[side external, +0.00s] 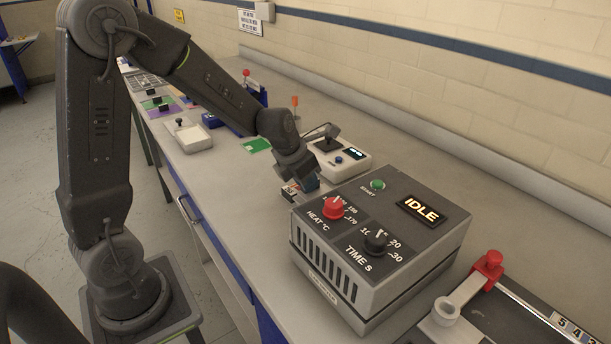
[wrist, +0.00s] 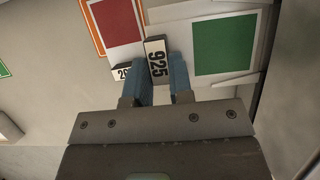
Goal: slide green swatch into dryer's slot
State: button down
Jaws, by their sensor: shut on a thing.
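The dryer (side external: 375,240) is a grey box with a dark top panel, and its display reads IDLE. My gripper (side external: 303,190) points down beside its left end. A green swatch (wrist: 225,43) in a pale frame lies just right of the block; whether the two are joined is unclear. The grey surface (wrist: 298,110) right of the swatch appears to be the dryer's side. The slot cannot be made out in either view.
A red swatch (wrist: 117,20) in an orange frame lies left of the fingers, with another numbered block (wrist: 122,72) below it. Another green piece (side external: 257,145) lies farther back on the bench. A white device (side external: 338,158) stands behind the dryer. A red-knobbed fixture (side external: 488,268) stands right.

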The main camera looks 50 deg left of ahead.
jog(key=shift+d, duration=0.15)
jog(key=shift+d, duration=0.9)
jog(key=shift+d, duration=0.1)
jog(key=shift+d, duration=1.45)
jog(key=c, duration=0.9)
grip_release()
jog(key=shift+c, duration=0.2)
